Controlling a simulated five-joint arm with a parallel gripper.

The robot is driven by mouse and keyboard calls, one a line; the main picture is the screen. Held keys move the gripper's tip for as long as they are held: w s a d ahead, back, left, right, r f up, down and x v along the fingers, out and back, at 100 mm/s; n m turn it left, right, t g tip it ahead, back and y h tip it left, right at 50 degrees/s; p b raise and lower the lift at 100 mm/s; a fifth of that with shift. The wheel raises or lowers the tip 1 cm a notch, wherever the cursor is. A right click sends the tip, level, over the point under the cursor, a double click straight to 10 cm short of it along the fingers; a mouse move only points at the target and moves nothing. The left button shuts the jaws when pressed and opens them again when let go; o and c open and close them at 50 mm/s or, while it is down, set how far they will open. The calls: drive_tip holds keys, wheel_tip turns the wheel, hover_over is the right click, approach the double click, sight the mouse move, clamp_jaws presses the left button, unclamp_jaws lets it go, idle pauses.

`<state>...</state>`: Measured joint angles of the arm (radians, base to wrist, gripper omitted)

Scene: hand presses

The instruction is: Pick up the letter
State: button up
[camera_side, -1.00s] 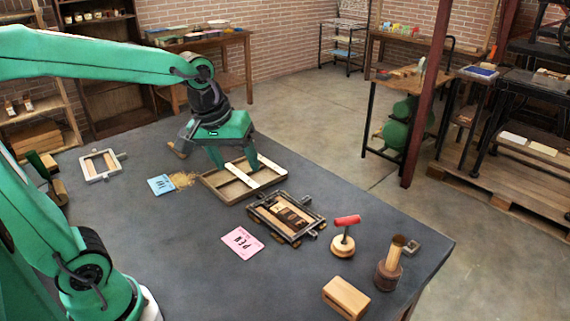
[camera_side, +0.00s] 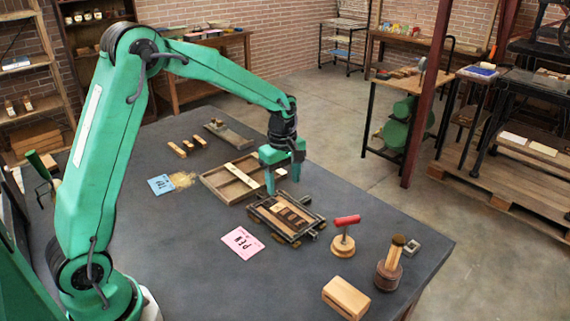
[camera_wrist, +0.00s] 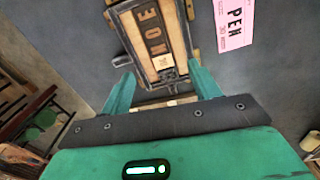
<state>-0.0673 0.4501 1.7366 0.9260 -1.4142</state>
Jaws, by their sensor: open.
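My gripper (camera_side: 282,183) is open and points down over the far end of a metal frame (camera_side: 300,238) on the bench. In the wrist view its fingers (camera_wrist: 158,84) stand apart on either side of the frame's near end. A row of dark letters (camera_wrist: 156,32) lies inside the frame, with a light marked block (camera_wrist: 163,63) at the near end. A small pale piece (camera_side: 281,172) shows between the fingers; I cannot tell whether it is a letter.
A shallow wooden tray (camera_side: 207,186) with a pale slat lies left of my gripper. Several small wooden blocks (camera_side: 188,145) and a blue card (camera_side: 161,185) lie farther left.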

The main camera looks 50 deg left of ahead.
sight(285, 211)
drive_tip(key=shift+w+a+f+n, duration=0.1)
drive_tip(key=shift+w+f+n, duration=0.2)
drive_tip(key=shift+f, duration=0.3)
drive_tip(key=shift+w+a+f+n, duration=0.1)
drive_tip(key=shift+w+f+n, duration=0.2)
drive_tip(key=shift+f, duration=1.55)
drive_tip(key=shift+s+d+f, duration=0.1)
drive_tip(key=shift+s+f, duration=0.05)
drive_tip(key=shift+f, duration=1.15)
drive_tip(key=shift+s+f, duration=0.1)
drive_tip(key=shift+f, duration=1.2)
drive_tip(key=c, duration=1.1)
drive_tip(key=shift+o, duration=0.2)
drive_tip(key=shift+r, duration=0.1)
